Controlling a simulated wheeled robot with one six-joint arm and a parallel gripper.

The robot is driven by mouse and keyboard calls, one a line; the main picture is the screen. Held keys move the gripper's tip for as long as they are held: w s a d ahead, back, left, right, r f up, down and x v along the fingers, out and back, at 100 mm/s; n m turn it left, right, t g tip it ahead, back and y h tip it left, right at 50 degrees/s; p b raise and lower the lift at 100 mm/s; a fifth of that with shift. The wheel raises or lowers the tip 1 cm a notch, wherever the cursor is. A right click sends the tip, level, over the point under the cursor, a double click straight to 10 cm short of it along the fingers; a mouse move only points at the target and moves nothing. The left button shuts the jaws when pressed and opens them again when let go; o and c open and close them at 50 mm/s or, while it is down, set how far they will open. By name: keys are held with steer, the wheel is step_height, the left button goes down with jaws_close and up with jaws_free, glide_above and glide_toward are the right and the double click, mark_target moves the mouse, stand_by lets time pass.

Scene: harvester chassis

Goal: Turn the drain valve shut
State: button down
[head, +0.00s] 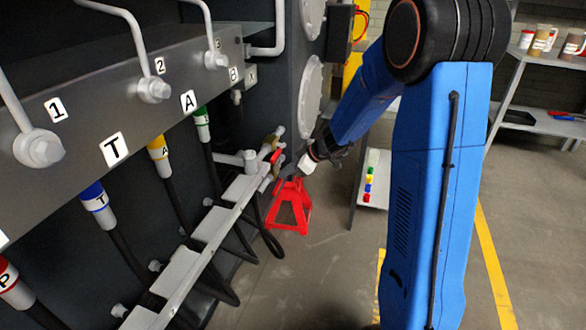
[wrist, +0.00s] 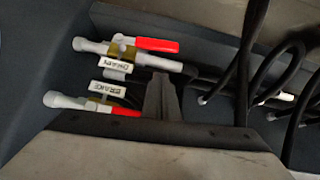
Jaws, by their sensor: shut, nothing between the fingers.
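The drain valve (wrist: 122,50) is in the upper left of the wrist view, with a brass body, a grey pipe and a tag reading DRAIN. Its red handle (wrist: 157,45) points right, roughly along the pipe. Below it sits a similar valve (wrist: 98,102) tagged BRAKE, its red handle partly hidden. My gripper (wrist: 160,97) is shut and empty, just right of the BRAKE valve and below the drain handle in the picture; contact cannot be told. In the head view my gripper (head: 303,167) is beside the small valves (head: 276,156) at the rail's far end.
Black hoses (wrist: 245,70) hang at the right of the wrist view. In the head view a red jack stand (head: 290,207) stands on the floor below my gripper. A grey rail (head: 212,228) and capped hoses line the chassis at left. A shelf (head: 540,122) stands far right.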

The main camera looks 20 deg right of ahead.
mark_target(282, 182)
steer(key=shift+w+a+f, duration=0.2)
steer(key=shift+w+f, duration=0.05)
steer(key=shift+f, duration=0.75)
steer(key=shift+w+a+f, duration=0.2)
steer(key=shift+w+f, duration=0.1)
steer(key=shift+f, duration=0.7)
steer(key=shift+w+a+f, duration=0.2)
steer(key=shift+w+f, duration=0.05)
steer(key=shift+f, duration=0.75)
